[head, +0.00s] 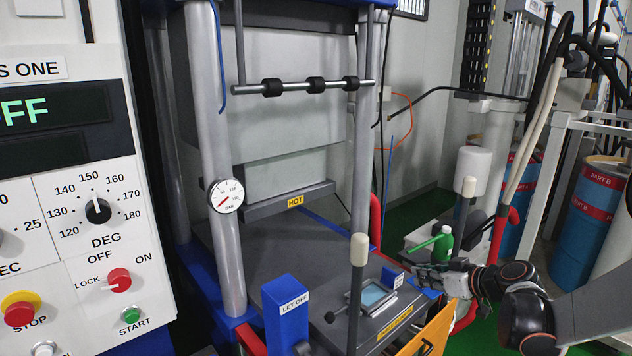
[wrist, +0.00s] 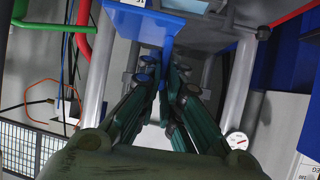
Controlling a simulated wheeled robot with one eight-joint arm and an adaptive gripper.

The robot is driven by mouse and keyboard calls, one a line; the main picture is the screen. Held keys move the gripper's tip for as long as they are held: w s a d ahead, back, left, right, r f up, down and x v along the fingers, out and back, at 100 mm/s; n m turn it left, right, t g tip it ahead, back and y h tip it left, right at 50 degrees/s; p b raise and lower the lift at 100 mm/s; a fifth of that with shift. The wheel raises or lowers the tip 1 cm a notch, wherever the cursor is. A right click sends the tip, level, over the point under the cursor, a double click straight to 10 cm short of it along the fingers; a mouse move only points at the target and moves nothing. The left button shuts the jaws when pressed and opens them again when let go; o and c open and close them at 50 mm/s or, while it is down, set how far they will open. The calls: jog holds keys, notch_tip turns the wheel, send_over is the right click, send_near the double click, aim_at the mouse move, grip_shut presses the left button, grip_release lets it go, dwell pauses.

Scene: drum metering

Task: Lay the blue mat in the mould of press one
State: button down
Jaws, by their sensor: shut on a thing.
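My gripper (head: 432,277) is at the right edge of the lower press plate, beside the mould (head: 372,297). It is shut on the blue mat (head: 426,292), which shows as a small blue strip under the fingers in the head view. In the wrist view the mat (wrist: 140,24) spreads out beyond the fingertips, and a narrow blue part lies between the fingers (wrist: 165,85). The mould is a small frame with a pale, glassy-looking middle, at the front of the plate. Part of it shows at the top of the wrist view (wrist: 190,5). The mat appears apart from the mould's middle.
A lever with a pale knob (head: 359,248) stands upright left of the mould. A blue LET OFF post (head: 287,312) stands front left. The hot upper plate (head: 290,200) is raised above the lower plate. A green bottle (head: 443,243) stands behind my gripper. Steel columns flank the press.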

jog(key=s+a+r+m+t+h, duration=0.1)
jog(key=s+a+r+m+h, duration=0.1)
jog(key=s+a, duration=0.35)
jog(key=s+a+f+m+h, duration=0.2)
jog(key=s+f+m+h, duration=0.2)
jog(key=s+f, duration=0.1)
jog(key=shift+a+f+t, duration=0.15)
jog(key=shift+f+t, duration=0.05)
jog(key=shift+t, duration=0.2)
